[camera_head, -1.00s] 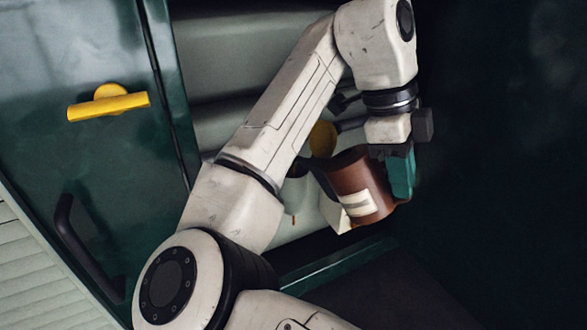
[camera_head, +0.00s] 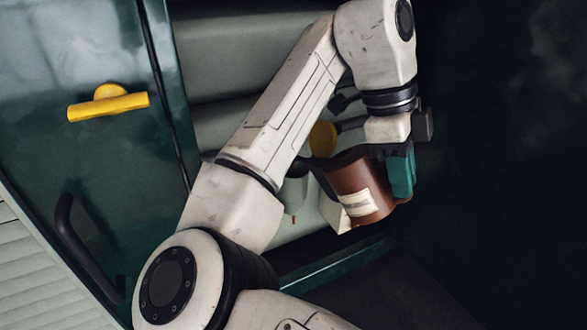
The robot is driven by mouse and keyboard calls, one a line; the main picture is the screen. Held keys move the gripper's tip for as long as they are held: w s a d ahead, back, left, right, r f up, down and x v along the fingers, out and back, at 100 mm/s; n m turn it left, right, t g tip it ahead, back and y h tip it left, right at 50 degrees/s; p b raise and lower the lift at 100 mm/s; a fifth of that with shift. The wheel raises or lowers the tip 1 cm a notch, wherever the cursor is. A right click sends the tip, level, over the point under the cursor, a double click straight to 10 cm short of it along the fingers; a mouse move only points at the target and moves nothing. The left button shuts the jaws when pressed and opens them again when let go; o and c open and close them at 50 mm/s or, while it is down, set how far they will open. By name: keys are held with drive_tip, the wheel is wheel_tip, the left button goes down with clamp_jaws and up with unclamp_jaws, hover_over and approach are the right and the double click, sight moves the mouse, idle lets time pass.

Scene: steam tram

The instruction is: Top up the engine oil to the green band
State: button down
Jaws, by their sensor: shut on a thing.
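My gripper (camera_head: 398,172) is in the head view, right of the middle, with teal fingers pointing down. It is shut on a brown oil can (camera_head: 360,188) that has a pale label on its side. The can is tilted, with its dark upper end towards the left. A pale block-like part (camera_head: 334,212) shows just left of the can, partly hidden behind it. No green band and no oil level can be made out. My arm hides part of the bay behind it.
A dark green door (camera_head: 85,160) with a yellow handle (camera_head: 108,104) and a black grab bar (camera_head: 80,245) stands at the left. A yellow round knob (camera_head: 323,139) is close behind the can. A dark green panel (camera_head: 500,150) fills the right. A green ledge (camera_head: 335,265) runs below the can.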

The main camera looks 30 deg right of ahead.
drive_tip(key=shift+r, duration=0.1)
idle(0.3)
drive_tip(key=shift+w+a+r+g+h, duration=0.1)
drive_tip(key=shift+r+g+h, duration=0.15)
drive_tip(key=shift+r, duration=0.15)
drive_tip(key=shift+w+a+r+g+h, duration=0.15)
drive_tip(key=shift+r+g, duration=0.1)
drive_tip(key=shift+r, duration=0.15)
drive_tip(key=shift+d, duration=0.1)
idle(0.9)
drive_tip(key=shift+w+r+g, duration=0.2)
drive_tip(key=shift+r+g, duration=0.3)
drive_tip(key=shift+r, duration=0.35)
drive_tip(key=shift+a+r+h, duration=0.15)
drive_tip(key=shift+a+h, duration=0.05)
drive_tip(key=shift+h, duration=0.1)
idle(0.7)
drive_tip(key=shift+w+a+r+g, duration=0.15)
drive_tip(key=shift+w+r+g, duration=0.2)
drive_tip(key=shift+r, duration=0.3)
drive_tip(key=shift+f, duration=0.1)
idle(0.5)
drive_tip(key=shift+s+f, duration=0.25)
drive_tip(key=shift+f, duration=0.15)
